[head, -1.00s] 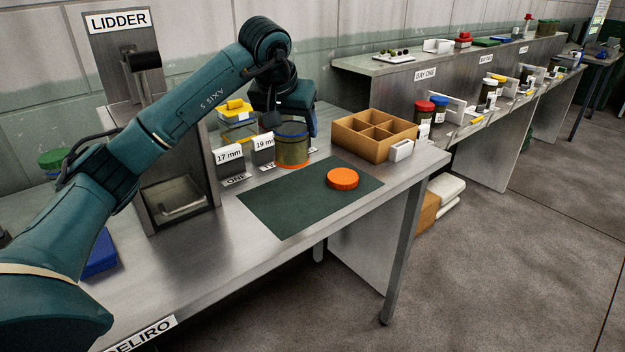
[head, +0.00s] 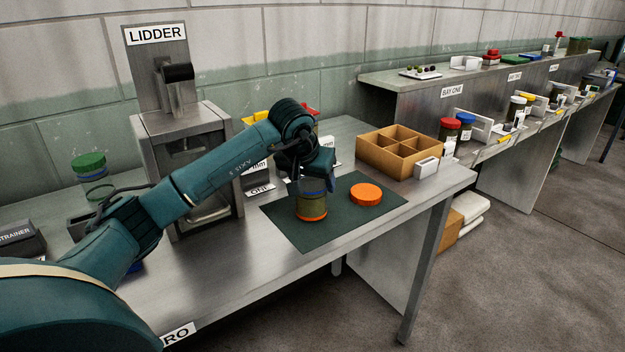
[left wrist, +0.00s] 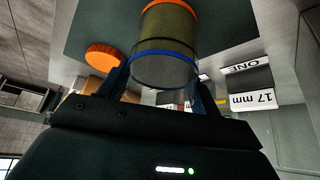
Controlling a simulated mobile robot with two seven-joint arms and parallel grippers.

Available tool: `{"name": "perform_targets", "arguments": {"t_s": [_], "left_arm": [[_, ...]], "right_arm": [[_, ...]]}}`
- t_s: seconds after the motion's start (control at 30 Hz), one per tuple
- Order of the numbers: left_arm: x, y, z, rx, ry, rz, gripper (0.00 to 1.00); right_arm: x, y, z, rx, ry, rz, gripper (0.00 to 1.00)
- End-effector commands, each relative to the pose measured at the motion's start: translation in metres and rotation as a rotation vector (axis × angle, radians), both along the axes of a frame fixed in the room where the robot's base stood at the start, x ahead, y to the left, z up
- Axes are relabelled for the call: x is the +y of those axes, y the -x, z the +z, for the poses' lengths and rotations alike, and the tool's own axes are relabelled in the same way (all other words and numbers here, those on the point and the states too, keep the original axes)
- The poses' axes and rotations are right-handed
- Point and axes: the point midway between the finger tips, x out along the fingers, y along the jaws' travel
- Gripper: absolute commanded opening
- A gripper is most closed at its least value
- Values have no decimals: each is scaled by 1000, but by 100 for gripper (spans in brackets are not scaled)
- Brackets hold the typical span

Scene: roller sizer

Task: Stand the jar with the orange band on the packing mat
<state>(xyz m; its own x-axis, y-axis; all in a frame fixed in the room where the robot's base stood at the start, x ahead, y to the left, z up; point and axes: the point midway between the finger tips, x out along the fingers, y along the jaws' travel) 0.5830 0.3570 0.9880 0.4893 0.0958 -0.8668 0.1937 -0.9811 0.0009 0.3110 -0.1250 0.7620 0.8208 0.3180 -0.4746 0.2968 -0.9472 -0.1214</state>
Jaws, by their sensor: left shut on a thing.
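The jar with the orange band (head: 311,203) is a clear jar with olive contents, an orange band near its base and a blue band higher up. It is upright over the left part of the dark green packing mat (head: 340,222). I cannot tell whether its base touches the mat. My left gripper (head: 313,178) is shut on the jar's upper part. In the left wrist view the jar (left wrist: 167,32) sits between the fingers, with the mat (left wrist: 225,25) beyond it. My right gripper is not in view.
An orange lid (head: 366,194) lies on the mat right of the jar. A divided cardboard box (head: 398,160) stands behind the mat. The LIDDER press (head: 185,145) and a green-lidded jar (head: 91,170) stand to the left. The mat's front part is clear.

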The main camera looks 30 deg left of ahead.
Motion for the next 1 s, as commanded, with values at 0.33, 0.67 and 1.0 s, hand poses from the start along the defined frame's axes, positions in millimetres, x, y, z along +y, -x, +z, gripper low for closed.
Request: {"name": "perform_targets", "arguments": {"t_s": [0.33, 0.67, 1.0], "left_arm": [[0, 0, -3, 1, 0, 0, 74], [0, 0, -3, 1, 0, 0, 86], [-3, 17, 34, -5, -1, -1, 86]], "right_arm": [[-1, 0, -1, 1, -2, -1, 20], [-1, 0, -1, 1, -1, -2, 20], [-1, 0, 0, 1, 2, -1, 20]]}}
